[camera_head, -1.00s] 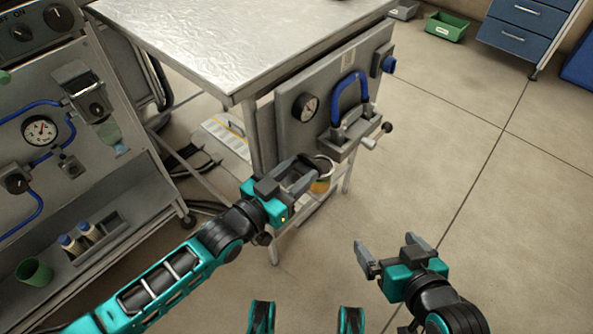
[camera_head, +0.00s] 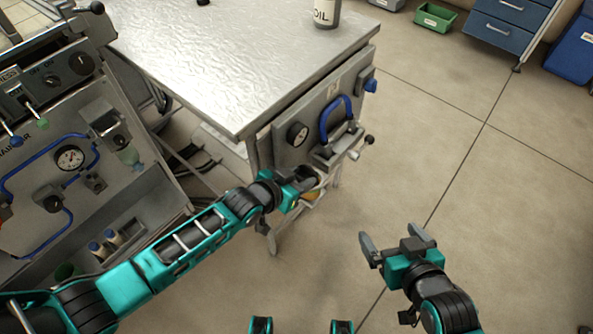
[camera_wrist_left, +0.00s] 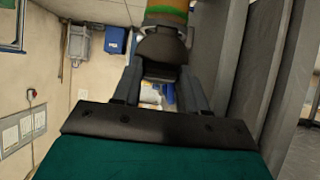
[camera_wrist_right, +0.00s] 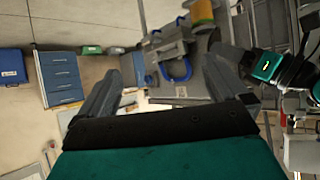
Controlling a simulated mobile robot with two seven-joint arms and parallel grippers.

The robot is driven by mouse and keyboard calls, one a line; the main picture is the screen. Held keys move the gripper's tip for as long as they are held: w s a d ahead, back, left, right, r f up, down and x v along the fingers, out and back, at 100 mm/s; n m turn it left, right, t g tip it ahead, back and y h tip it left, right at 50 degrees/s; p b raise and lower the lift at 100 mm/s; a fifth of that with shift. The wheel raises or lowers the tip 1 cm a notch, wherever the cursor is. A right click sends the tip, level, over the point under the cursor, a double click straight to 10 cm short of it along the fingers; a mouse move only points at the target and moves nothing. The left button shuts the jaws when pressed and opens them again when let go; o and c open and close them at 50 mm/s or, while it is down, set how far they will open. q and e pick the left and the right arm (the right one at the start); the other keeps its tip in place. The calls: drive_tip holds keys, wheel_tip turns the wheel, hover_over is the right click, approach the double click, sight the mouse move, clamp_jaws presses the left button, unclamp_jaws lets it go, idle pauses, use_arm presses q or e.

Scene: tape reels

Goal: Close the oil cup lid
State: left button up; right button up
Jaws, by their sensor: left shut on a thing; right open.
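The oil cup (camera_head: 312,194), with yellow, green and orange bands, is at the front side of the metal workbench, below the blue-handled panel. My left gripper (camera_head: 306,178) is at its top and partly hides it. In the left wrist view, the left fingers are shut on the dark oil cup lid (camera_wrist_left: 163,48), which sits against the banded cup (camera_wrist_left: 166,12). I cannot tell whether the lid is fully seated. The right wrist view also shows the cup (camera_wrist_right: 203,12) beside the left gripper. My right gripper (camera_head: 396,240) is open and empty, apart at the lower right.
The workbench (camera_head: 230,75) carries an oil bottle (camera_head: 325,14). A grey console (camera_head: 70,205) stands at left.

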use_arm(q)
drive_tip(key=shift+w+d+g+y+p, duration=0.2)
drive_tip(key=shift+g+y+p, duration=0.1)
drive_tip(key=shift+g+p, duration=0.15)
use_arm(e)
drive_tip(key=shift+s+d+r, duration=0.15)
drive_tip(key=shift+s+d, duration=0.15)
use_arm(q)
drive_tip(key=shift+a, duration=0.1)
drive_tip(key=o, duration=1.1)
drive_tip(key=shift+c, duration=0.2)
use_arm(e)
drive_tip(key=shift+h, duration=0.3)
use_arm(q)
drive_tip(key=shift+r, duration=0.1)
drive_tip(key=shift+s+a+r, duration=0.1)
drive_tip(key=shift+s+r, duration=0.05)
drive_tip(key=shift+s, duration=0.05)
drive_tip(key=p+v, duration=0.4)
drive_tip(key=v, duration=0.8)
use_arm(e)
drive_tip(key=shift+s+d+r, duration=0.1)
drive_tip(key=shift+d+r, duration=0.1)
drive_tip(key=shift+r, duration=0.55)
drive_tip(key=shift+s+d+r, duration=0.1)
drive_tip(key=shift+d+r, duration=0.05)
drive_tip(key=shift+r, duration=0.6)
use_arm(q)
drive_tip(key=shift+s, duration=0.15)
